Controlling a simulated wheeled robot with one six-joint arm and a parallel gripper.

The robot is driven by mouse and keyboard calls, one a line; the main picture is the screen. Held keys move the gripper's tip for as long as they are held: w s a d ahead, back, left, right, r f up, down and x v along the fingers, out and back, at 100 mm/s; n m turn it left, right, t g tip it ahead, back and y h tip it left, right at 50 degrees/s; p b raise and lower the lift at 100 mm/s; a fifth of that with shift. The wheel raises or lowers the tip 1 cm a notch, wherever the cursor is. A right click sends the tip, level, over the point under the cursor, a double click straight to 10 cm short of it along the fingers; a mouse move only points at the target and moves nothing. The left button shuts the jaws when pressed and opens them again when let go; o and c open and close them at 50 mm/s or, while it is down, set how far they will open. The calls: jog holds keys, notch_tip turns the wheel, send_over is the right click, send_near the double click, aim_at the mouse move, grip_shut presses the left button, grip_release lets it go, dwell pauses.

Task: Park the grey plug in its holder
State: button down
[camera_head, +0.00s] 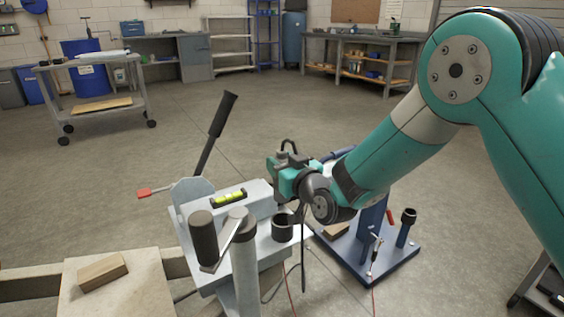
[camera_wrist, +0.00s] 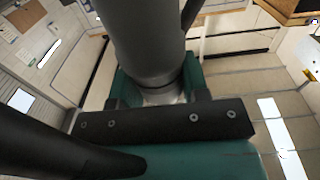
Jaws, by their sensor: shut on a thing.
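My gripper (camera_head: 284,174), teal and dark grey, is shut on the grey plug (camera_head: 288,157) and holds it in the air above the trailer frame. A dark cable loops over the plug. In the wrist view the plug (camera_wrist: 145,40) is a large grey cylinder rising from between the jaws. An open dark cup (camera_head: 283,227), which looks like the holder, stands on the pale grey frame below my gripper. The plug is apart from the cup. The plug's front end is hard to make out.
A pale grey post (camera_head: 244,270) and a dark grip (camera_head: 203,238) stand left of the cup. A black-handled lever (camera_head: 213,135) rises behind. A blue stand (camera_head: 373,255) with a black-topped post (camera_head: 406,225) is at right. A cable (camera_head: 303,250) hangs beside the frame.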

jog(key=b, duration=0.3)
send_over(283, 202)
jog(key=w, duration=0.2)
jog(key=shift+a+f, duration=0.15)
jog(key=shift+f, duration=1.9)
jog(key=shift+f+b, duration=0.8)
jog(key=shift+f, duration=0.2)
jog(key=shift+f, duration=0.15)
jog(key=shift+f+b, duration=2.4)
jog(key=shift+b, duration=0.15)
jog(key=c, duration=0.5)
grip_release()
jog(key=shift+r, duration=0.1)
jog(key=b+v, duration=1.1)
jog(key=v, duration=0.6)
jog(key=shift+s, duration=0.25)
